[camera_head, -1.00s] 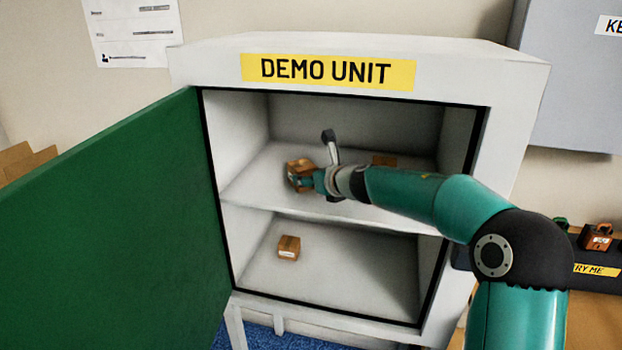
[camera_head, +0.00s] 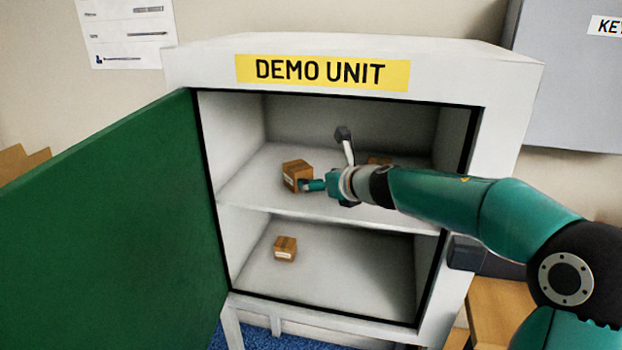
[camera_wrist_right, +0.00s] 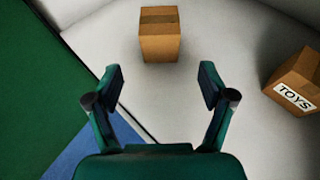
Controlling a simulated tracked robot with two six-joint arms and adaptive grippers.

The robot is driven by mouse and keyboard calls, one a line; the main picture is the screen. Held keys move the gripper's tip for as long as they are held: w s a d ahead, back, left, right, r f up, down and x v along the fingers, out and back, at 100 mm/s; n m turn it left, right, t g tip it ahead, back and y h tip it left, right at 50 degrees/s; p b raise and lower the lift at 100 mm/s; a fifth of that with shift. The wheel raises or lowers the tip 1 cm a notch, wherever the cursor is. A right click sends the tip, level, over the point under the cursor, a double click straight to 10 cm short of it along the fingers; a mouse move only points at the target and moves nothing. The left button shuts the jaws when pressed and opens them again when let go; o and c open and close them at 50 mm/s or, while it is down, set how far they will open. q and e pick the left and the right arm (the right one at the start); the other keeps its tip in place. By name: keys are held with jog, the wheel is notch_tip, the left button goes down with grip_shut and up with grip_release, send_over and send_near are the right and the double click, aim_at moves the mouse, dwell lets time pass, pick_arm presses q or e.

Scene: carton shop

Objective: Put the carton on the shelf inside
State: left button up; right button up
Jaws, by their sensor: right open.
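A brown carton (camera_head: 295,175) stands on the upper shelf (camera_head: 265,196) inside the white cabinet, left of the middle. My right gripper (camera_head: 311,185) is just to the right of this carton. In the right wrist view my right gripper (camera_wrist_right: 161,82) is open with nothing between its fingers. The carton (camera_wrist_right: 160,36) stands beyond the fingertips there, apart from them. A second carton on the same shelf (camera_head: 380,160) is partly hidden behind my right arm. In the wrist view a carton labelled TOYS (camera_wrist_right: 296,84) lies at the right. My left gripper is not in view.
The cabinet's green door (camera_head: 110,225) stands open to the left. A small carton (camera_head: 286,249) is on the lower level. The white side frame (camera_head: 485,160) bounds the opening at the right. A grey box (camera_head: 575,85) hangs on the wall at right.

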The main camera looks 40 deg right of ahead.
jog(key=v, duration=0.5)
jog(key=shift+s+r, duration=0.1)
dwell(0.4)
